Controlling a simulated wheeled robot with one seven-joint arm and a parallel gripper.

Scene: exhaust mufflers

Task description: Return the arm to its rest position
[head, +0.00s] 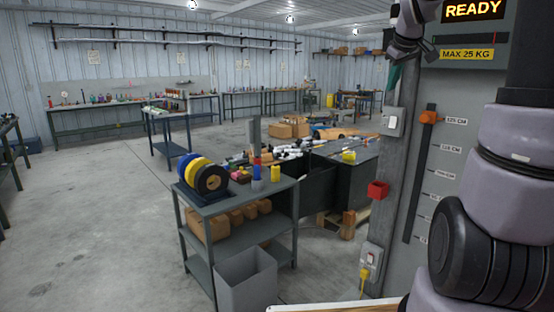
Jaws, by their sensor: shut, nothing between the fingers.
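My arm stands large at the right edge of the head view, and its upper part leaves the frame at the top. Its wrist end comes back into view at the top right, in front of the grey panel. My gripper (395,76) hangs there, small and dark greenish, pointing down. It appears shut and empty, with nothing seen hanging from it. It is clear of the workbench and the shelf cart. The middle of my arm is hidden above the frame.
A grey panel (395,190) with a READY display (473,10) and a red box (378,191) stands close by my arm. A cart (240,203) with tape rolls (211,180) and a grey bin (245,280) stand ahead. A cluttered workbench (345,170) lies behind. Floor at left is clear.

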